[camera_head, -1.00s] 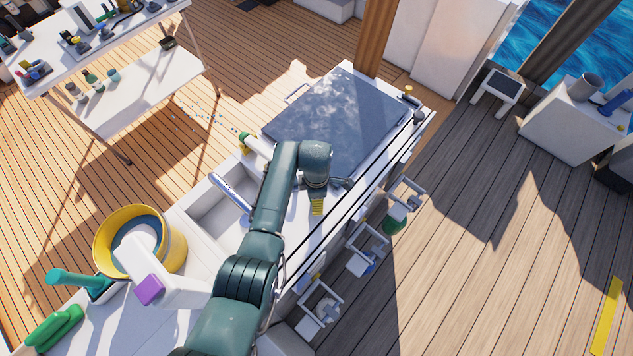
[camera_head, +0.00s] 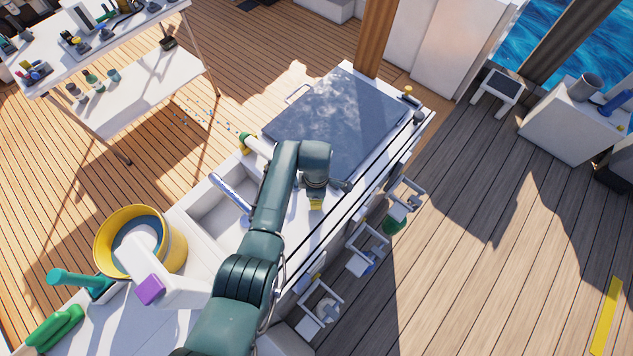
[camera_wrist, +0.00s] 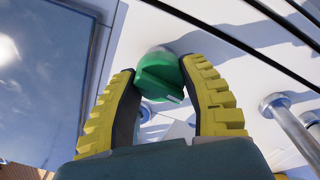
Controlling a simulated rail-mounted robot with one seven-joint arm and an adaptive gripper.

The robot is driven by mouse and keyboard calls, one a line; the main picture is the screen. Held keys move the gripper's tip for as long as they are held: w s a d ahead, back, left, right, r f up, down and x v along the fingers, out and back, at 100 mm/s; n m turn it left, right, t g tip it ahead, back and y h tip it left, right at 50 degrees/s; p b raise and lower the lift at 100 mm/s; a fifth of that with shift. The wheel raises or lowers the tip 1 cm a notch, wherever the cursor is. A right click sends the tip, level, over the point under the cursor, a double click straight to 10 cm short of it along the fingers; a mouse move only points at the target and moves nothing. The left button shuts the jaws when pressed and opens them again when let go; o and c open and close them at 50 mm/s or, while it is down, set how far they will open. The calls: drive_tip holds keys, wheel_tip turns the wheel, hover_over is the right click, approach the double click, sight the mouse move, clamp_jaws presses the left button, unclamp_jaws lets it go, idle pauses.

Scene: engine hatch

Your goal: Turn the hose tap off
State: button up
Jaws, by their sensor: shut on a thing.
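The hose tap's round green knob (camera_wrist: 158,75) shows in the wrist view, with a raised grip bar across it. My gripper (camera_wrist: 160,86) has its two yellow ribbed fingers on either side of the knob and is shut on it. In the head view my gripper (camera_head: 316,204) points down at the white counter beside the grey hatch. The knob is hidden there behind my wrist and fingers. I cannot tell the tap's exact on or off position.
The grey hatch (camera_head: 340,115) lies flat behind my gripper. Black lines run along the counter edge on the right, above several small holders. A sink (camera_head: 215,205) is on the left.

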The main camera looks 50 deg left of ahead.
drive_tip(key=m, duration=0.8)
drive_tip(key=shift+f+m, duration=0.15)
drive_tip(key=shift+m, duration=0.25)
drive_tip(key=m, duration=0.4)
drive_tip(key=shift+m, duration=0.3)
drive_tip(key=shift+m+p, duration=0.3)
drive_tip(key=shift+m, duration=1.2)
drive_tip(key=shift+s, duration=0.1)
drive_tip(key=o, duration=1.3)
drive_tip(key=shift+c, duration=0.2)
drive_tip(key=shift+r, duration=0.2)
wheel_tip(320, 180, up, 12)
